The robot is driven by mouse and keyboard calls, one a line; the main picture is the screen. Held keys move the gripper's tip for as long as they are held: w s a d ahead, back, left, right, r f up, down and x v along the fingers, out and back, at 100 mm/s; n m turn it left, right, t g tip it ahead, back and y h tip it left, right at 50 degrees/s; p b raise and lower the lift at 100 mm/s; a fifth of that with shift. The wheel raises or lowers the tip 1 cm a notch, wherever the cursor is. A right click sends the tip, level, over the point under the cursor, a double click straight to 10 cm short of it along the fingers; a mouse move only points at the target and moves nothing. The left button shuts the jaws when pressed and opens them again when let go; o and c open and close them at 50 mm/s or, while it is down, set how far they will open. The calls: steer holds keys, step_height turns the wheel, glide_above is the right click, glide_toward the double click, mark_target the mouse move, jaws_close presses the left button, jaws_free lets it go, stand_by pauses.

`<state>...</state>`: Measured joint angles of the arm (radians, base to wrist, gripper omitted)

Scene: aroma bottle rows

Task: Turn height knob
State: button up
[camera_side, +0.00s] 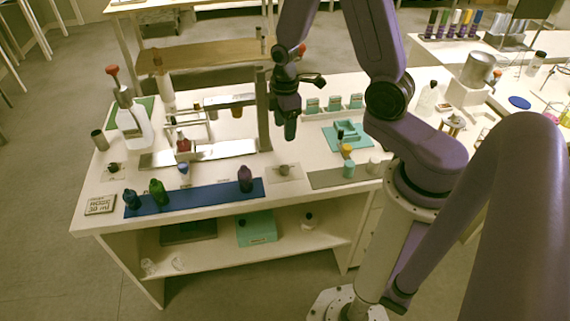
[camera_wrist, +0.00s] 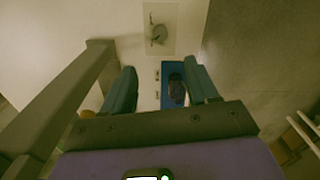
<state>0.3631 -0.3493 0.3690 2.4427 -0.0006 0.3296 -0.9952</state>
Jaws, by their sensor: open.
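A small dark grey knob (camera_side: 283,168) sits on a pale square plate near the front edge of the table, right of the blue mat. What appears to be the same knob (camera_wrist: 158,34) shows at the top of the wrist view, with a bar across it. I cannot tell for certain that it is the height knob; a second dark knob (camera_side: 113,168) sits on a plate at the left. My gripper (camera_side: 290,130) hangs above the table, behind and above the nearer knob and apart from it. In the wrist view my gripper (camera_wrist: 160,82) is open, with nothing between its fingers.
An upright grey post (camera_side: 263,112) stands close left of my gripper; it fills the left of the wrist view (camera_wrist: 55,105). A blue mat (camera_side: 205,194) carries a purple bottle (camera_side: 245,179), a green bottle (camera_side: 158,193) and a dark blue bottle (camera_side: 131,199). A teal tray (camera_side: 358,141) lies right.

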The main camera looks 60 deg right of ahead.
mark_target(285, 167)
step_height(285, 167, down, 15)
stand_by(0.8)
steer(key=c, duration=1)
